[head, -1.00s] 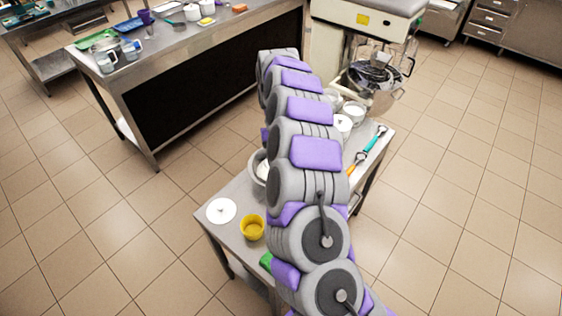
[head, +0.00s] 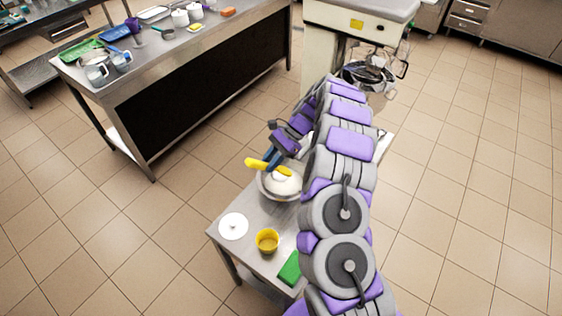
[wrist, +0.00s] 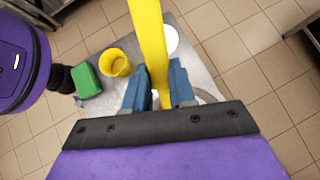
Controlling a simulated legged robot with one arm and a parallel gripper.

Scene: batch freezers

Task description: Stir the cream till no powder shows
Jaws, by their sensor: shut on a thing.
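A metal bowl (head: 264,188) of white cream (head: 284,186) stands on the small steel table (head: 252,256). My gripper (head: 271,157) is above the bowl's far rim, its blue fingers pointing down. It is shut on a yellow-handled tool (head: 255,164); the wrist view shows the yellow handle (wrist: 150,40) between the blue fingers (wrist: 160,92). A second yellow patch (head: 284,171) shows over the cream; I cannot tell whether it is part of the tool or powder. The tool's working end is not clearly visible. In the wrist view the bowl is mostly hidden by my gripper.
A white round lid (head: 233,226), a yellow cup (head: 267,241) and a green sponge (head: 290,268) lie near the bowl on the table. A mixing machine (head: 345,50) stands behind. A long counter (head: 180,55) with trays and jugs is at left. My arm hides the table's right side.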

